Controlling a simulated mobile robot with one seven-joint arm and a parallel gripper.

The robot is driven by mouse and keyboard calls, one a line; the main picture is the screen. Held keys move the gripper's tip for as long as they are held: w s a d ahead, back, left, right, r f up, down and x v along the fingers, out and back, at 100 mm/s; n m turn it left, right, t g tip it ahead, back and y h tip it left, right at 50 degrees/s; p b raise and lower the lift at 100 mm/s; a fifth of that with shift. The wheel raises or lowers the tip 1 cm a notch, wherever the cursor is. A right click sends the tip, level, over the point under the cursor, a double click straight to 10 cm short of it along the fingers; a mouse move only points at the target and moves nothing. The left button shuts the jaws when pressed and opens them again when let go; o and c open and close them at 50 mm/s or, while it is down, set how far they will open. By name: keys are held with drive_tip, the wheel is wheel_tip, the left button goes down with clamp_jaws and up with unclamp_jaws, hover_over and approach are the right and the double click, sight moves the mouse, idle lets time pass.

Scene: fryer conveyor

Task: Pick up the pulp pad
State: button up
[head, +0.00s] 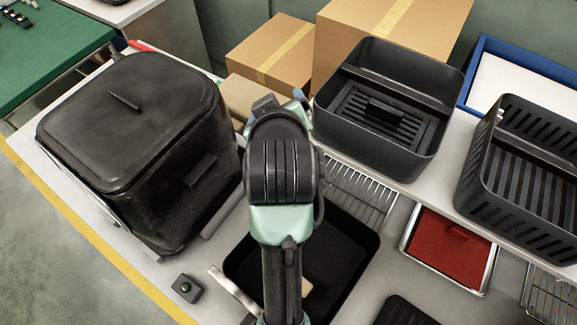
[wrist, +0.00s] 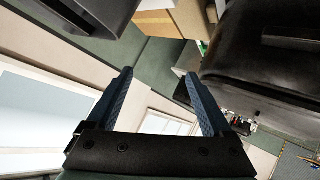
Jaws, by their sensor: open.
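No thing is clearly recognisable as the pulp pad. A red pad (head: 450,248) with a raised grip lies in a shallow metal-rimmed tray (head: 408,243) at the right in the head view. A small beige piece (head: 307,288) shows in a black pan (head: 365,243), mostly hidden behind my arm; I cannot tell what it is. My gripper (wrist: 160,76) is open in the wrist view, its two blue fingers apart with nothing between them. In the head view my arm hides most of it. It is away from both the red pad and the beige piece.
A large black lidded bin (head: 130,110) stands left of my arm. Two dark baskets (head: 440,130) (head: 490,200) stand on the counter at the right. Cardboard boxes (head: 255,52) stand behind. A wire rack (head: 360,192) lies beside the pan. A green-button box (head: 187,288) sits front left.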

drive_tip(key=s+f+n+g, duration=0.1)
drive_tip(key=s+f+g, duration=0.2)
drive_tip(key=s+f, duration=0.3)
drive_tip(key=s+f+n+g, duration=0.1)
drive_tip(key=s+f+g, duration=0.3)
drive_tip(key=f, duration=1)
drive_tip(key=s+d+f+n+g, duration=0.1)
drive_tip(key=s+f+g, duration=0.3)
drive_tip(key=s+f, duration=0.6)
drive_tip(key=shift+d+f+n+p, duration=0.1)
drive_tip(key=shift+f+n+p, duration=0.1)
drive_tip(key=shift+n+p, duration=0.3)
drive_tip(key=shift+f+p, duration=0.3)
drive_tip(key=shift+f, duration=2.9)
clamp_jaws()
